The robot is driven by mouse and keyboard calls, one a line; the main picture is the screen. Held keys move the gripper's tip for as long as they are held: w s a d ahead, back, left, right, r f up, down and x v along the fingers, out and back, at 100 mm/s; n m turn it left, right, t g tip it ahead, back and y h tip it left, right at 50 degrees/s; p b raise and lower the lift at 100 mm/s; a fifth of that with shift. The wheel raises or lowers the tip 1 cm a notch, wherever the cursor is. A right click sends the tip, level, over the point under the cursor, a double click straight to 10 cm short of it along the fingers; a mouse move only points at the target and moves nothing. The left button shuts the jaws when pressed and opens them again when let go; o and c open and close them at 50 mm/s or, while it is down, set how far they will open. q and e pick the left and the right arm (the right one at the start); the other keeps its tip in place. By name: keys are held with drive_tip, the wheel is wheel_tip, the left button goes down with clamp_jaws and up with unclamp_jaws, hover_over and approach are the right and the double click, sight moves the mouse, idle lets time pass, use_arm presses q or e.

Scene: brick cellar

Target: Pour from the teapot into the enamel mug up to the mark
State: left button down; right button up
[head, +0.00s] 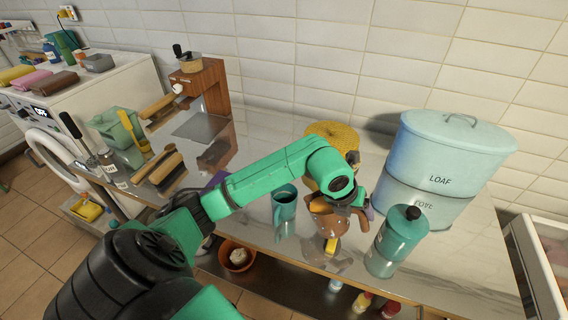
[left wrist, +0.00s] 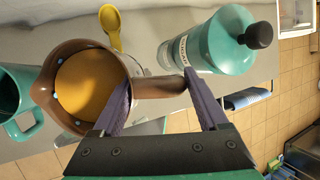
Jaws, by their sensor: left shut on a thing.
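The brown teapot (head: 322,224) has an open top with an amber surface showing inside. In the left wrist view its side handle (left wrist: 158,88) lies between the purple fingers of my left gripper (left wrist: 160,95), which is shut on it. The teapot looks about upright; I cannot tell how far it is above the counter. The teal enamel mug (head: 285,213) stands just left of the teapot, apart from it, and is partly cut off in the left wrist view (left wrist: 10,100). The mark and the mug's inside level are not readable. My right gripper is not in view.
A teal canister (head: 402,232) with a black knob stands close right of the teapot. A large pale blue LOAF bin (head: 445,150) stands behind. A yellow domed item (head: 335,132) is behind my forearm. A yellow spoon (left wrist: 110,28) lies near the teapot. The counter's left part holds wooden items.

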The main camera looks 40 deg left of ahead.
use_arm(q)
drive_tip(key=shift+w+a+r, duration=0.1)
drive_tip(key=shift+w+a, duration=0.05)
drive_tip(key=shift+a+r+h, duration=0.25)
drive_tip(key=shift+r+h, duration=0.05)
drive_tip(key=shift+a+r, duration=0.1)
drive_tip(key=shift+a+r+b, duration=0.1)
drive_tip(key=shift+a+b, duration=0.05)
drive_tip(key=shift+b, duration=0.15)
drive_tip(key=shift+s+a+r+h, duration=0.2)
drive_tip(key=shift+s+r+h, duration=0.05)
drive_tip(key=shift+h, duration=0.15)
drive_tip(key=shift+a+r, duration=0.1)
drive_tip(key=shift+w+a+b, duration=0.1)
drive_tip(key=shift+a+b, duration=0.05)
drive_tip(key=shift+b, duration=0.2)
